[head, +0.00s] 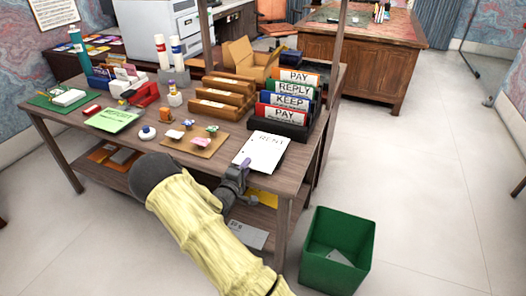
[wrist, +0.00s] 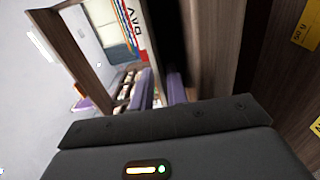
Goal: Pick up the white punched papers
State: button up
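The white punched papers (head: 262,151) lie on the front right part of the wooden desk, with dark print near their top edge. My gripper (head: 243,170) is at the desk's front edge, close to the papers' left front side. I cannot tell whether it touches them. In the wrist view, the two purple fingers (wrist: 161,87) stand a narrow gap apart, with nothing clearly held between them. The papers cannot be made out there.
A brown board (head: 197,142) with small mushroom-like pieces lies left of the papers. Labelled trays (head: 285,115) stand behind them. A green sheet (head: 113,121) lies farther left. A green bin (head: 337,250) stands on the floor at right. A lower shelf (head: 262,215) runs beneath the desk top.

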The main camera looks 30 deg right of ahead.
jog(key=shift+x, duration=1.1)
grip_shut()
